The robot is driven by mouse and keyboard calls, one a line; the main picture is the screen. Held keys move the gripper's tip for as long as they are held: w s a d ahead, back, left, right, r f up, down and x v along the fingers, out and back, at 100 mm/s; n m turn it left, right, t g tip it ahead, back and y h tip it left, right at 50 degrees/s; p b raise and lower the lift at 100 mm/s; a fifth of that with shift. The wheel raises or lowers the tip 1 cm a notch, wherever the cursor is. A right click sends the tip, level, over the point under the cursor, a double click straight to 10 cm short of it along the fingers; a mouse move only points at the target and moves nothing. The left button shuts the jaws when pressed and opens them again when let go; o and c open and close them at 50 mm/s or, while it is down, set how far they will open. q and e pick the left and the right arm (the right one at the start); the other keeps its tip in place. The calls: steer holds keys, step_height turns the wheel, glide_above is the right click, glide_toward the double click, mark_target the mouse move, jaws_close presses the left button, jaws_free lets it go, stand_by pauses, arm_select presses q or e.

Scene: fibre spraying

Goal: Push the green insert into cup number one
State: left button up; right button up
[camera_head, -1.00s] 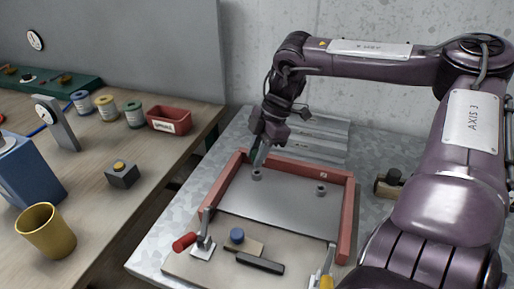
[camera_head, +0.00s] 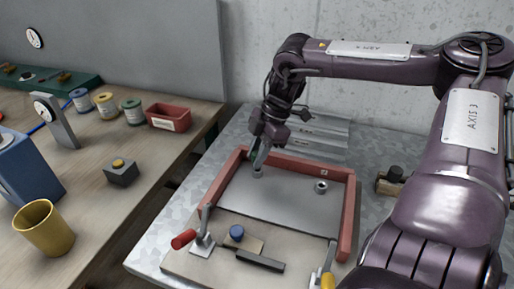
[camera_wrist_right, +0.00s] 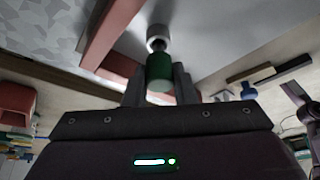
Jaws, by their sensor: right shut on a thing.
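My right gripper (camera_head: 261,153) points down over a small grey cup (camera_head: 257,172) at the back left of the red-framed tray. It is shut on the green insert (camera_wrist_right: 159,72), a short green cylinder between its fingers in the right wrist view. A dark, narrower end of the insert points at the cup's opening (camera_wrist_right: 157,36). I cannot tell whether that end touches or enters the cup. A second grey cup (camera_head: 320,187) stands further right in the tray. I cannot read a number on either cup. My left gripper is out of view.
The red frame (camera_head: 349,215) borders the tray close to the gripper. A red-handled clamp (camera_head: 184,239), a blue knob (camera_head: 237,233) and a black bar (camera_head: 260,261) lie in front. A workbench with a yellow cup (camera_head: 45,228) and a red bin (camera_head: 169,117) stands left.

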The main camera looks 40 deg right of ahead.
steer(key=shift+f+b, duration=0.7)
steer(key=shift+f, duration=0.3)
steer(key=o, duration=1.1)
steer(key=shift+c, duration=0.2)
steer(key=shift+r, duration=0.1)
steer(key=w+v, duration=0.1)
steer(key=v, duration=0.6)
steer(key=shift+s+r, duration=0.35)
steer(key=shift+s, duration=0.2)
steer(key=shift+f, duration=0.1)
